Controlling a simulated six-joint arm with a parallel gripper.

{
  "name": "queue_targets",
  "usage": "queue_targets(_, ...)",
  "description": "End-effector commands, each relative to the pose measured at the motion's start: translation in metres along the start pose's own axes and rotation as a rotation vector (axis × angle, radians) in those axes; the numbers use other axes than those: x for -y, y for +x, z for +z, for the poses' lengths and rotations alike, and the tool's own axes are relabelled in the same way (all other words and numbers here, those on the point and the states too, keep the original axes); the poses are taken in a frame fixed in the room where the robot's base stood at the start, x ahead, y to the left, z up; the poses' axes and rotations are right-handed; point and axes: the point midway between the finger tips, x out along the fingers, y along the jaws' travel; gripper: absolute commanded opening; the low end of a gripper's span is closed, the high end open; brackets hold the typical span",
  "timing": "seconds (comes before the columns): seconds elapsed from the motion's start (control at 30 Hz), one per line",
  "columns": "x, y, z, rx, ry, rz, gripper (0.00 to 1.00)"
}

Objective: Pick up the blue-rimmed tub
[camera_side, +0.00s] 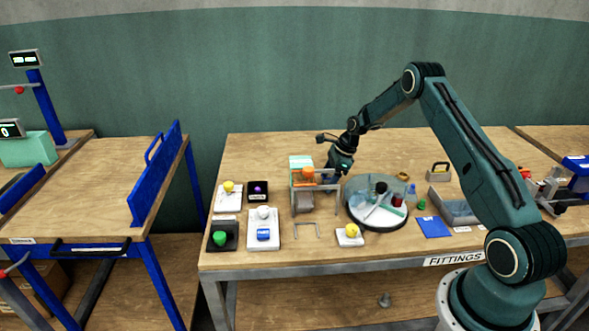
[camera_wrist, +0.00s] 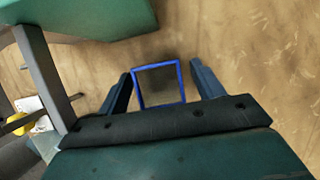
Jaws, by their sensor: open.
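The blue-rimmed tub shows in the wrist view as a square blue rim (camera_wrist: 157,66) around a dark, shadowed inside. My gripper (camera_wrist: 160,70) is open, with one dark blue finger to the left of the rim and one to the right. Small gaps show between the fingers and the rim, and the near part of the tub lies close to my gripper's body. In the side view my gripper (camera_side: 333,181) points down behind a grey metal frame. I cannot clearly make out the tub there.
The grey frame (camera_side: 315,201) holds an orange object (camera_side: 308,173) and stands just in front of my gripper. A round tray (camera_side: 362,222) with several items is to the right. A grey post (camera_wrist: 46,78) and teal block (camera_wrist: 95,18) are left in the wrist view.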

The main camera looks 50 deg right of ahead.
Motion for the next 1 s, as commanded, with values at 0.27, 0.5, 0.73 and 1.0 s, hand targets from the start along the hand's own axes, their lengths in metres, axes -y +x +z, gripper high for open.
queue_targets(0.27, -0.0001, -0.0004, 0.0001, 0.000, 0.000, 0.000, 0.67)
queue_targets(0.5, -0.0001, -0.0005, 0.0000, 0.000, 0.000, 0.000, 0.40)
queue_targets(0.73, -0.0001, -0.0006, 0.0001, 0.000, 0.000, 0.000, 0.20)
queue_targets(1.0, 0.0001, -0.0035, 0.0013, 0.000, -0.001, 0.000, 0.20)
